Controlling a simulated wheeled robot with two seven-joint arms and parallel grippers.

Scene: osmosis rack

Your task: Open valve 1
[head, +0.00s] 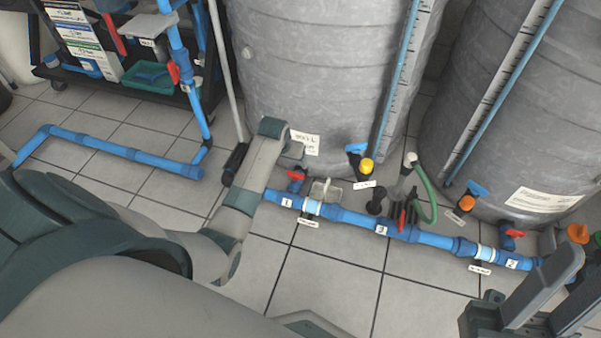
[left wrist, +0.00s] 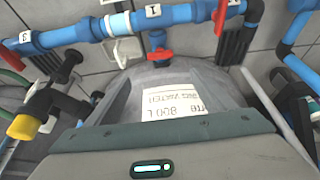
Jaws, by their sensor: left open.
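Valve 1 has a small red handle (head: 296,174) on a blue stub, beside the pipe label "1" (head: 287,202). In the left wrist view the red handle (left wrist: 160,54) lies crosswise to its stub, below an upside-down "1" label (left wrist: 152,11). My left gripper (left wrist: 180,78) is open and empty. Its two grey fingers point toward the valve, with the handle beyond their tips and apart from them. In the head view my left gripper (head: 293,150) is largely hidden behind my arm, just above the valve. My right gripper (head: 558,293) is open at the lower right.
A grey tank (head: 320,70) stands close behind the valve. The blue floor pipe (head: 350,217) runs right to red valves labelled 3 and 2. A second red handle (left wrist: 220,16) is close to valve 1. A yellow-knobbed fitting (head: 367,165) and green hose (head: 427,200) stand nearby. Front floor is clear.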

